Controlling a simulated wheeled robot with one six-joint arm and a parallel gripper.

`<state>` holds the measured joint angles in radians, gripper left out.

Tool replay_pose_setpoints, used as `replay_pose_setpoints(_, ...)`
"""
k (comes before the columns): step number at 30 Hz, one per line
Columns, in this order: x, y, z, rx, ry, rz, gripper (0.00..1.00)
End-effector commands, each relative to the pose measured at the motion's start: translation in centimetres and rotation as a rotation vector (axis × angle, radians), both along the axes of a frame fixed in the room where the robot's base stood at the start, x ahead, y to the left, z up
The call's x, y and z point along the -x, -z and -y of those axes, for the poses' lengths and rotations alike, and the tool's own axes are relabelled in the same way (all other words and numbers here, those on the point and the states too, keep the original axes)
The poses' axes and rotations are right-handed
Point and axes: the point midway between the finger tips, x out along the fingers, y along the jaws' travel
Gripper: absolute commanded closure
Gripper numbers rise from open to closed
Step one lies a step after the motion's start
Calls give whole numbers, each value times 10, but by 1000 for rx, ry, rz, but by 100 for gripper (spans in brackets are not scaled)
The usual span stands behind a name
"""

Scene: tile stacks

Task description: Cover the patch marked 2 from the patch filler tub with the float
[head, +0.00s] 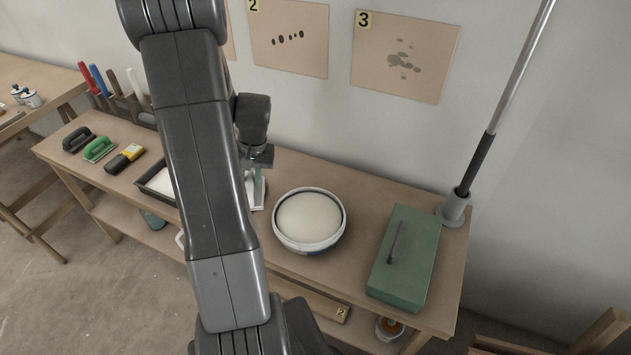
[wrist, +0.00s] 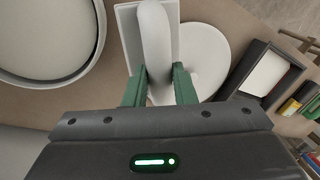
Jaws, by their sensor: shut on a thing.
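Patch 2 (head: 289,40) is a tan panel on the wall with a yellow 2 label and a row of dark holes. The round tub (head: 309,247) on the bench holds smooth cream filler; its rim shows at the upper left of the wrist view (wrist: 98,52). My gripper (wrist: 159,88) is shut on the pale handle of the float (wrist: 128,24), whose flat rectangular plate lies beyond the handle. In the head view the float (head: 261,191) is partly hidden by my arm, just left of the tub. Whether the plate touches the bench is unclear.
A white round disc (wrist: 207,60) lies beside the float. A dark tray (wrist: 243,72) with pale contents is further right. A green box (head: 405,260) and a pole in a stand (head: 454,209) are at the bench's right. Panel 3 (head: 405,60) hangs beside patch 2.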

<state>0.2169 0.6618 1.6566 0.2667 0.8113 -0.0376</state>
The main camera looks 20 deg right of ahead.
Motion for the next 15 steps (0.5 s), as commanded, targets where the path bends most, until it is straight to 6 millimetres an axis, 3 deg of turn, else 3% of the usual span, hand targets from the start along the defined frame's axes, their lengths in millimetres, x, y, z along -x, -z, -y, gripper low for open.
replay_pose_setpoints(1, 14, -6, 24, 0, 77, 1, 94)
replay_pose_setpoints(6, 59, -17, 79, -1, 290, -1, 94)
replay_pose_setpoints(10, 86, -23, 105, -1, 409, -1, 94)
replay_pose_setpoints(15, 106, -27, 121, -2, 490, -1, 94)
